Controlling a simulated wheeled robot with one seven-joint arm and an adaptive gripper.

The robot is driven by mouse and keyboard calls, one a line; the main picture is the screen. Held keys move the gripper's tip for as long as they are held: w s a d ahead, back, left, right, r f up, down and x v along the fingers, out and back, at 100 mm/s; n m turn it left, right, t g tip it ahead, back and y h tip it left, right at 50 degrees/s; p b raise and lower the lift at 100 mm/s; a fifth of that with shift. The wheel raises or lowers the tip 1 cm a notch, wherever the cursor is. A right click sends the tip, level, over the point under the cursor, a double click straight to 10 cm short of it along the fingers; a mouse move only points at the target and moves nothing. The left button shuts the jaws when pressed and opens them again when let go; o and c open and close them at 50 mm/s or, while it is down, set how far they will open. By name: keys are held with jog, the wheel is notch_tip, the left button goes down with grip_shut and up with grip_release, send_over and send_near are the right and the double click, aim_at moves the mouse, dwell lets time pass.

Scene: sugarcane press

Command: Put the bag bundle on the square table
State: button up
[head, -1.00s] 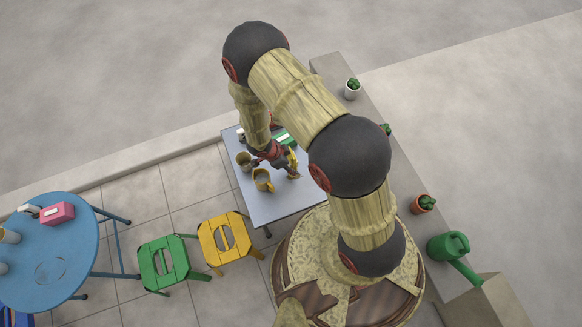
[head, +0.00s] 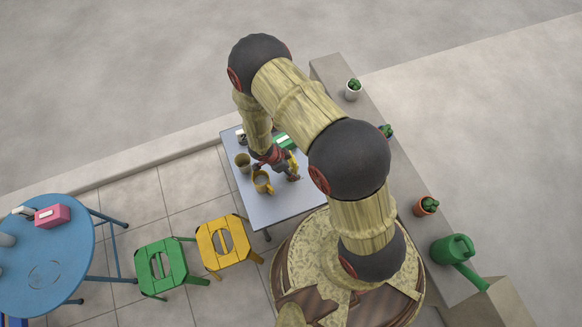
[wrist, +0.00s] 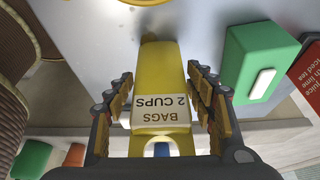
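The bag bundle (wrist: 158,70) is a yellow block with a white label reading "BAGS 2 CUPS", upside down in the wrist view. My gripper (wrist: 163,80) has one finger on each side of it, the tips very close to its sides; whether they press on it is unclear. In the head view the bundle (head: 293,161) shows as a small yellow piece beside my gripper (head: 285,170), over the grey square table (head: 270,208). In the wrist view its far end meets or nearly meets the tabletop. The arm hides part of the table.
A red-orange printed card (wrist: 308,75) is at the right of the wrist view. Yellow (head: 226,243) and green (head: 160,265) stools and a blue round table (head: 75,270) stand left.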

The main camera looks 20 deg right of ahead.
jog(key=shift+o, duration=0.9)
